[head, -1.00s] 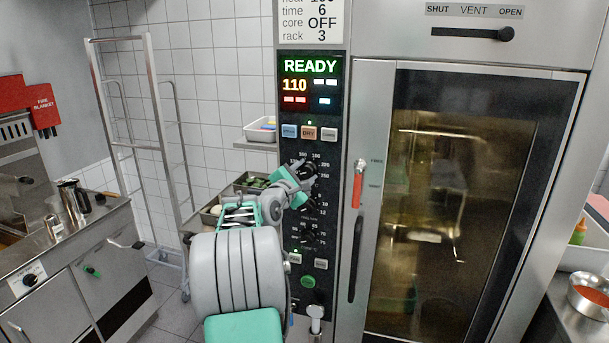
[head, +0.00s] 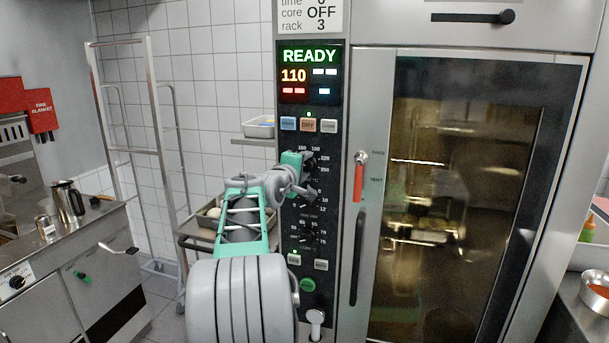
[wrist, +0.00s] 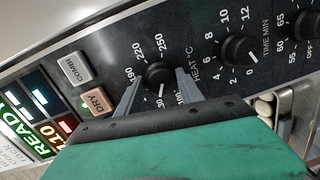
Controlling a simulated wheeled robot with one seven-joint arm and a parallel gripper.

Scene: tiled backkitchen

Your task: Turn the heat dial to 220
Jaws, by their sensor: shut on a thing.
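The heat dial (wrist: 158,73) is a round black knob on the dark oven panel, marked HEAT °C, with 190, 220 and 250 legible around it. In the wrist view my gripper (wrist: 159,78) has one grey finger on each side of the knob and is shut on it. The knob's white mark is on its lower side in this view, away from 220. In the head view my gripper (head: 301,164) is against the panel at the heat dial and partly hides it. The display (head: 309,74) reads READY and 110.
The time dial (wrist: 240,50) is close beside the heat dial. The DRY button (wrist: 95,101) and COMBI button (wrist: 77,68) are on its other side. The oven door handle (head: 357,258) stands right of the panel. A rack trolley (head: 160,130) is at the left.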

